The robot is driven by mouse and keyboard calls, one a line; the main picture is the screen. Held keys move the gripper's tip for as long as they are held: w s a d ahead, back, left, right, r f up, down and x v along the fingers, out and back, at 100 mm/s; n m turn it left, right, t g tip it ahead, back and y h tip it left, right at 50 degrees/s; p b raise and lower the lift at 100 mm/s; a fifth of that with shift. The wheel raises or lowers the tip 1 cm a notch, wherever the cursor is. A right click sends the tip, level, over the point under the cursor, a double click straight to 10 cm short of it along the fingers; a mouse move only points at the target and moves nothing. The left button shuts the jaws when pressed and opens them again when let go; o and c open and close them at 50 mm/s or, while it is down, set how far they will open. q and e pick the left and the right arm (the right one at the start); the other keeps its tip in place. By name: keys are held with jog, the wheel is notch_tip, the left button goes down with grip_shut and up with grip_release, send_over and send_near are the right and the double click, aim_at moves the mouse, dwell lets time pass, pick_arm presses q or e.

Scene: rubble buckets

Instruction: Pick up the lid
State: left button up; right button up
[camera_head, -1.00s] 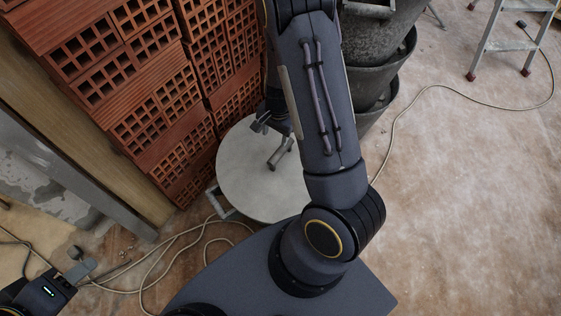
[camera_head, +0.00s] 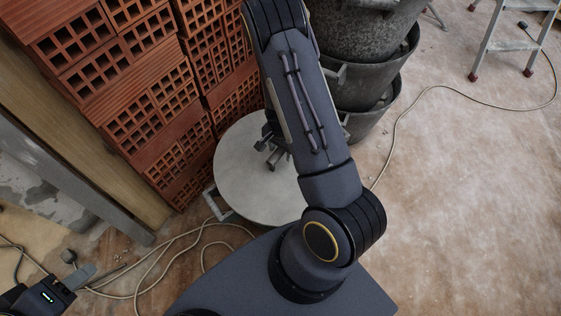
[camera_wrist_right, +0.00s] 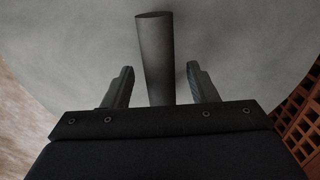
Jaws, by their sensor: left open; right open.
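The lid (camera_head: 240,180) is a round pale grey disc beside the brick stack, partly hidden behind my right arm in the head view. It also fills much of the right wrist view (camera_wrist_right: 70,50). My right gripper (camera_head: 272,157) is over the lid at its bar handle. In the right wrist view, the dark handle (camera_wrist_right: 154,50) stands between the two open fingers of the right gripper (camera_wrist_right: 158,85), with a gap visible on each side. My left gripper (camera_head: 78,272) is open and empty at the lower left, far from the lid.
Red hollow bricks (camera_head: 150,90) are stacked close to the lid's left. Dark stacked buckets (camera_head: 365,85) stand to its right. A metal side handle (camera_head: 216,204) sticks out near the lid's left edge. Cables (camera_head: 160,265) lie on the floor. A stepladder (camera_head: 505,40) stands back right; the right floor is mostly clear.

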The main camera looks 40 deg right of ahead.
jog(key=shift+f, duration=0.15)
dwell(0.5)
grip_shut()
dwell(0.4)
